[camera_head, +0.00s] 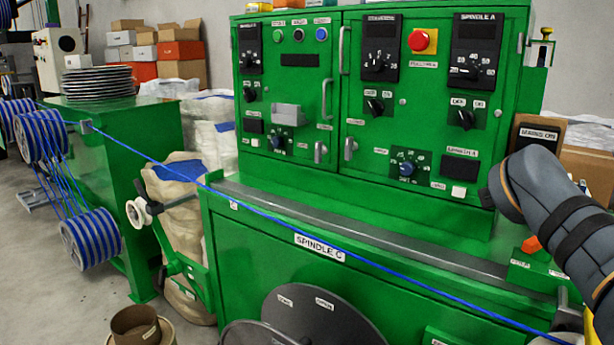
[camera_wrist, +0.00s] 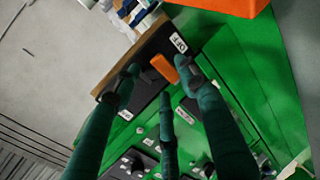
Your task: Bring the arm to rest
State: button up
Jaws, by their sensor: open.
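My arm (camera_head: 560,215) enters at the right edge of the head view, in front of the right end of the green machine; my gripper cannot be made out there. In the wrist view my gripper (camera_wrist: 158,80) has its dark green fingers spread apart, with nothing held between them. An orange part (camera_head: 532,244) also shows beside my arm in the head view.
The green control cabinet (camera_head: 325,180) with knobs, switches and a red button (camera_head: 422,41) stands behind the green base. A blue cable (camera_head: 330,252) runs taut across the front from the spools (camera_head: 42,135) to the lower right, passing near my arm. Boxes stand behind.

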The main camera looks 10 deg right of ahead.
notch_tip(320, 180, up, 3)
jog(key=g+y+p, duration=0.2)
jog(key=p, duration=1.2)
jog(key=shift+p, duration=0.3)
jog(key=shift+g+p, duration=0.3)
jog(key=shift+p, duration=0.6)
jog(key=shift+f+y+p, duration=0.1)
jog(key=shift+y+p, duration=0.2)
jog(key=shift+p, duration=0.2)
jog(key=shift+f, duration=0.1)
